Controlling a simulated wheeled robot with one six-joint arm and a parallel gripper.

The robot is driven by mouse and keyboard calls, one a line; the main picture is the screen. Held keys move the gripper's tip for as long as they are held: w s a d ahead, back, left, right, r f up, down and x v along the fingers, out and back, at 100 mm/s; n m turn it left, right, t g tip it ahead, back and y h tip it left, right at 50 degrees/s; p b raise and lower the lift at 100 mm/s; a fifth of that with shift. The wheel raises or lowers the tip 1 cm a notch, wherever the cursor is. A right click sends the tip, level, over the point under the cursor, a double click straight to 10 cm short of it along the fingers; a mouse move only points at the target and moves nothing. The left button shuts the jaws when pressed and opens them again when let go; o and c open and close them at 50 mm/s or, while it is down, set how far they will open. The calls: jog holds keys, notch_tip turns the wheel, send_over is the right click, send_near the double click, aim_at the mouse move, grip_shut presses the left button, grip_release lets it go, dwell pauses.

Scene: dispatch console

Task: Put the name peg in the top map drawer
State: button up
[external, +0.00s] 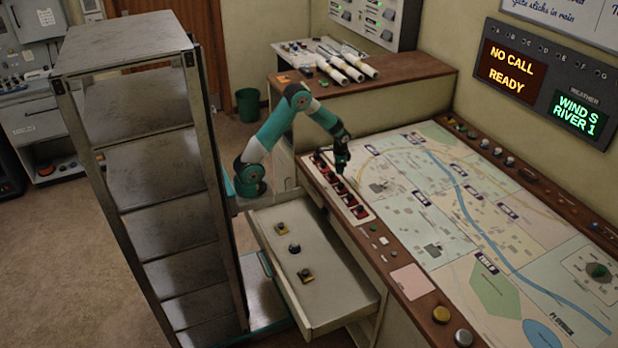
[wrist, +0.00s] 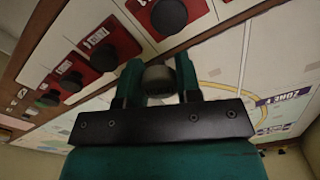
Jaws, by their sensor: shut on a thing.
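My gripper (external: 342,160) is over the near-left edge of the map table, above the strip of red labelled blocks. In the wrist view its two fingers (wrist: 158,85) are shut on a dark, round-topped peg (wrist: 158,78), which I take for the name peg. Its lower part and any name on it are hidden. The top map drawer (external: 335,292) is pulled open below the table's left side, to the front of my gripper. Three small knobbed pieces lie spaced along its floor, with bare room between and around them.
Red blocks with black knobs (external: 358,211) stand in a row on a pale strip (external: 330,178) close to my gripper; they also show in the wrist view (wrist: 110,48). A tall metal shelf (external: 160,165) stands left of the drawer. White rolls (external: 345,67) lie on the back counter.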

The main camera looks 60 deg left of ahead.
jog(key=shift+s+d+n+p, duration=0.2)
jog(key=shift+s+n+p, duration=0.15)
jog(key=shift+s, duration=0.25)
jog(key=shift+s+d+n+p, duration=0.25)
jog(key=shift+s+p, duration=0.1)
jog(key=shift+s, duration=0.25)
jog(key=s+a+p, duration=0.1)
jog(key=p, duration=0.1)
jog(key=s+a+m+p, duration=0.1)
jog(key=s+p, duration=0.1)
jog(key=p, duration=0.1)
jog(key=s+a+m+p, duration=0.1)
jog(key=s+p, duration=0.1)
jog(key=shift+s+f+p, duration=0.1)
jog(key=shift+p, duration=0.25)
jog(key=s+a+f+m+p, duration=0.2)
jog(key=s+f+m+p, duration=0.25)
jog(key=s, duration=0.45)
jog(key=m+b, duration=0.4)
jog(key=b, duration=0.4)
send_over(297, 232)
notch_tip(297, 232, down, 9)
jog(key=shift+n, duration=0.25)
notch_tip(297, 232, down, 14)
jog(key=b, duration=0.8)
jog(key=shift+d+f, duration=0.1)
jog(key=shift+f, duration=0.05)
jog(key=shift+f+b, duration=0.3)
jog(key=shift+f, duration=1.9)
